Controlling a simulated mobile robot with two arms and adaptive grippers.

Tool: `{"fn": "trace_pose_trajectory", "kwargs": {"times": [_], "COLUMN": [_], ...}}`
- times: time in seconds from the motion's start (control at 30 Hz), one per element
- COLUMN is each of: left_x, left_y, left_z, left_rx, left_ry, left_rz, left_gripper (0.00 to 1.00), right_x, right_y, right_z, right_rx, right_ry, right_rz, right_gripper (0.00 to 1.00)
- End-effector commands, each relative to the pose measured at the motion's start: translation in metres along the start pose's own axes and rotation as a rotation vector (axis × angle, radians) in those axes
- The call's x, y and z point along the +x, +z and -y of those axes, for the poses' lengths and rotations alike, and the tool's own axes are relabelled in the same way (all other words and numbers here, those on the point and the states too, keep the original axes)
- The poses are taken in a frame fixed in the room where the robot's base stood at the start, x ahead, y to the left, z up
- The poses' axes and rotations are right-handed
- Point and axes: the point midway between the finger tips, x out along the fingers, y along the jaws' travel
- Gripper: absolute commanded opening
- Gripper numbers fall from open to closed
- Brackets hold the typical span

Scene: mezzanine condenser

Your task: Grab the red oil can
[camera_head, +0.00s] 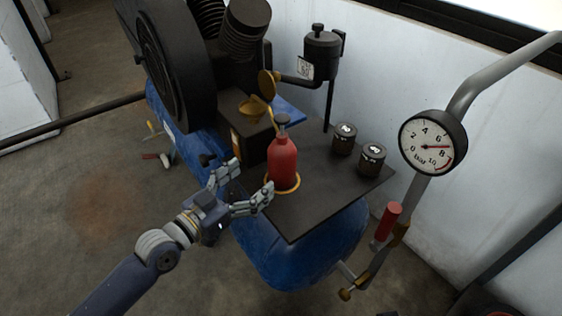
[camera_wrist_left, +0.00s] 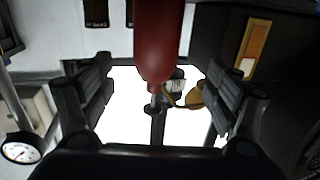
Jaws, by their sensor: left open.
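The red oil can (camera_head: 282,164) stands upright on the dark plate (camera_head: 312,207), with a yellow ring around its base and a dark cap on top. My left gripper (camera_head: 250,180) is open just left of the can, one finger on its far side and one on its near side. In the left wrist view the can (camera_wrist_left: 160,42) shows upside down, centred in the gap between the spread fingers (camera_wrist_left: 158,82). I see no contact with it. My right gripper is not in view.
Two dark jars (camera_head: 344,139) (camera_head: 372,160) stand on the plate right of the can. A black machine with a large wheel (camera_head: 178,62) and a dark box (camera_head: 250,134) lie behind. A pressure gauge (camera_head: 433,143) and red-handled valve (camera_head: 387,222) are at right.

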Motion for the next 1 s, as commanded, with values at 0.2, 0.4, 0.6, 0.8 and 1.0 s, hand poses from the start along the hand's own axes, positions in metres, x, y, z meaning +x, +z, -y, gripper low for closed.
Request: {"fn": "trace_pose_trajectory", "kwargs": {"times": [0.2, 0.4, 0.6, 0.8, 1.0], "left_x": [0.016, 0.046, 0.058, 0.084, 0.106], "left_y": [-0.009, -0.009, -0.008, -0.006, -0.007], "left_z": [-0.007, -0.006, -0.007, -0.008, -0.007], "left_rx": [0.001, 0.002, 0.002, -0.001, 0.002], "left_ry": [0.017, 0.015, 0.016, 0.016, 0.015], "left_rz": [-0.020, -0.020, -0.016, -0.017, -0.016], "left_gripper": [0.82, 0.82, 0.82, 0.82, 0.82], "right_x": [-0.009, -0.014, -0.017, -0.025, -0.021], "right_y": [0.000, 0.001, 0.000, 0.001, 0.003], "right_z": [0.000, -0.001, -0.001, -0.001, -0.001], "right_rx": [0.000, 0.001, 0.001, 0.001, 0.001], "right_ry": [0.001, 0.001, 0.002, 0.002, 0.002], "right_rz": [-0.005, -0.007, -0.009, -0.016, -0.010], "right_gripper": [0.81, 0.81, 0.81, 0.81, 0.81]}}
